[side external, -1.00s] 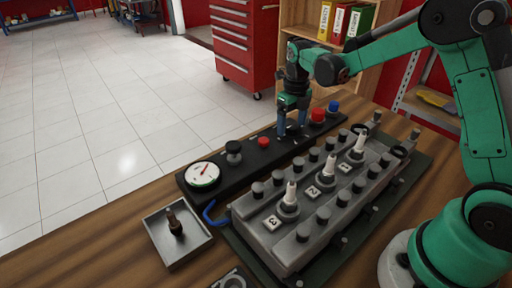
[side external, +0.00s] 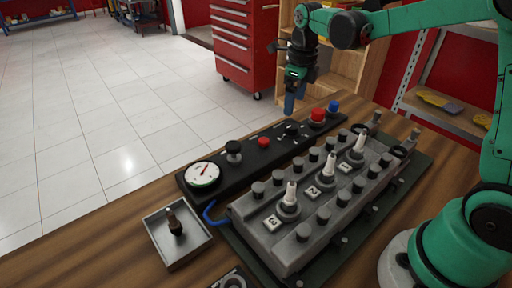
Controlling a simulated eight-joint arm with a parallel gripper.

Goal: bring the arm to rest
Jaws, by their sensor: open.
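My gripper (side external: 290,104) hangs in the air above the far part of the black control panel (side external: 255,150), pointing down. Its blue fingers show nearly edge-on, with nothing seen between them. It is apart from the panel. A black rotary switch (side external: 291,131) on the panel shows just below it, with a red button (side external: 317,115) and a blue button (side external: 333,106) to its right. My green arm reaches over from the right.
A grey engine block (side external: 300,225) with several white-topped plugs stands in front of the panel. A grey tray (side external: 165,249) holding a dark part (side external: 175,225) lies at the left. A red tool cabinet (side external: 244,45) and a wooden shelf (side external: 345,75) stand behind the table.

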